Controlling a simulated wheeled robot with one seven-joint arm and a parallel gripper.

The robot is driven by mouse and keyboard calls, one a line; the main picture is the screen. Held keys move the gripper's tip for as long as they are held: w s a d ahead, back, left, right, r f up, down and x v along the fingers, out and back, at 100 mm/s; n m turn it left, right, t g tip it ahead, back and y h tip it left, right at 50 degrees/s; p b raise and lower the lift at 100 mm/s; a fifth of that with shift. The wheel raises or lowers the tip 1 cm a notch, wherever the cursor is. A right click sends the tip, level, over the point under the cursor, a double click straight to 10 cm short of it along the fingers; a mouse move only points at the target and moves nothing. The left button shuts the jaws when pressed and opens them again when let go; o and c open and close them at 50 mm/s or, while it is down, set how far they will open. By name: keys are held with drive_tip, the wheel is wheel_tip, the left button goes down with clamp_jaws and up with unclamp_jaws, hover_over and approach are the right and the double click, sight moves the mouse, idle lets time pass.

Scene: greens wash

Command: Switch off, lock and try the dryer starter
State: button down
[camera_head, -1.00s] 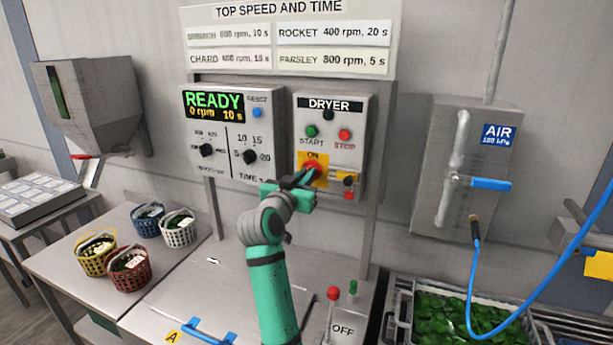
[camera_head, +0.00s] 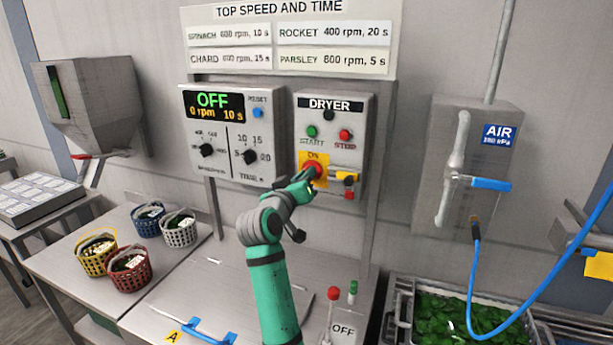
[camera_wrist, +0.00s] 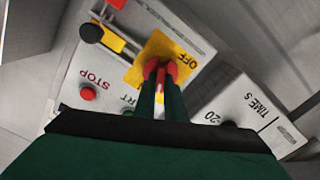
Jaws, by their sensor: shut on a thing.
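The dryer starter (camera_head: 357,112) is a grey box with a green START button (camera_head: 312,131), a red STOP button (camera_head: 345,135) and a red rotary switch on a yellow plate (camera_head: 304,157). My gripper (camera_wrist: 160,72) is shut on the red switch handle (camera_wrist: 172,70); the fingers hide part of it. OFF shows on the yellow plate in the wrist view, beside the handle. A yellow and black piece with a red part (camera_head: 349,192) sits to the right of the switch. The display (camera_head: 213,104) on the neighbouring panel reads OFF, 0 rpm, 10 s.
The speed and time panel (camera_head: 190,135) is close on the left. The air box (camera_head: 480,205) with a blue handle and hose is to the right. Several baskets (camera_head: 130,270) stand on the left table. A lever with a red knob (camera_head: 334,293) is below.

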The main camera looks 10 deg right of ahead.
drive_tip(key=n, duration=1.2)
drive_tip(key=shift+f, duration=0.25)
drive_tip(key=shift+n, duration=0.3)
drive_tip(key=c, duration=1.8)
unclamp_jaws()
drive_tip(key=shift+a, duration=0.1)
drive_tip(key=v, duration=1)
drive_tip(key=shift+s+a, duration=0.2)
drive_tip(key=shift+s, duration=0.1)
drive_tip(key=shift+d, duration=0.1)
